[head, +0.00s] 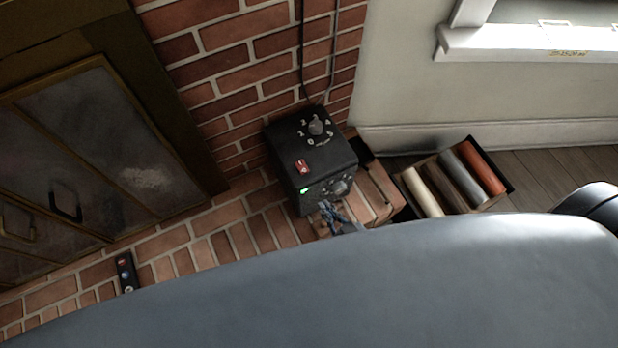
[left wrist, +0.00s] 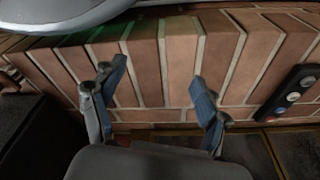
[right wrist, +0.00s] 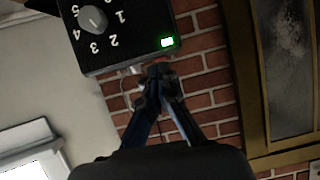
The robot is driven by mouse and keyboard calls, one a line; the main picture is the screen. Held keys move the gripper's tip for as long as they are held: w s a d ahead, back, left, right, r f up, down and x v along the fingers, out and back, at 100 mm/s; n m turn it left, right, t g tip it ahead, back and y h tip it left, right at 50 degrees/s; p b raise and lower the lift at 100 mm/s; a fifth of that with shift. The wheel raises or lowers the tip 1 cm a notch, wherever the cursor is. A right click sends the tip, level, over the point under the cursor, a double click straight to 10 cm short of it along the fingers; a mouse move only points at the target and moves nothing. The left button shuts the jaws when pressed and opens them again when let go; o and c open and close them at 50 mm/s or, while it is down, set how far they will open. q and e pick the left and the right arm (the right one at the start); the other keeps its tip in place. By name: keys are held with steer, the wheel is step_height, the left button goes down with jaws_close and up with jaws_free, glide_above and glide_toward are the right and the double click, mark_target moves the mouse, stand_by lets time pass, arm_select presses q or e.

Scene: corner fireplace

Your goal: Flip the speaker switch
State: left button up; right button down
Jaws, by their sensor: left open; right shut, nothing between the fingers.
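The speaker (head: 310,160) is a black box on the brick ledge in the head view. Its top bears a numbered dial and a small red switch (head: 303,166). Its front has another dial and a lit green light, which also shows in the right wrist view (right wrist: 167,42). My right gripper (head: 329,208) is shut and empty, near the speaker's front face. In the right wrist view its tips (right wrist: 160,74) appear just past the box's edge; I cannot tell whether they touch. The red switch is not visible there. My left gripper (left wrist: 158,82) is open and empty above the bricks.
A small black panel with several buttons (head: 126,272) lies on the hearth, left of the speaker. A box of coloured rolls (head: 472,176) stands to the right. Cables run down the brick wall behind the speaker. A glass-doored fireplace (head: 90,150) is on the left.

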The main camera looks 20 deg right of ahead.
arm_select(q)
steer(key=shift+w+d+r+b, duration=0.1)
steer(key=shift+w+r+b, duration=0.6)
steer(key=shift+w, duration=0.05)
arm_select(e)
step_height(320, 180, up, 6)
steer(key=w+t, duration=0.1)
steer(key=t, duration=0.1)
steer(key=shift+w, duration=0.3)
steer(key=shift+w+d, duration=0.1)
steer(key=b, duration=0.2)
glide_above(309, 178)
steer(key=shift+s+f, duration=0.2)
steer(key=shift+f, duration=0.35)
steer(key=shift+s+f, duration=0.2)
steer(key=shift+f, duration=0.35)
steer(key=f, duration=0.1)
steer(key=f+b, duration=0.1)
steer(key=f, duration=0.1)
steer(key=shift+w, duration=0.35)
arm_select(q)
step_height(309, 178, up, 12)
steer(key=w+t, duration=0.1)
steer(key=w, duration=0.1)
steer(key=shift+b, duration=0.3)
arm_select(e)
steer(key=shift+f, duration=0.55)
arm_select(q)
steer(key=shift+w+f, duration=0.1)
steer(key=shift+f, duration=0.05)
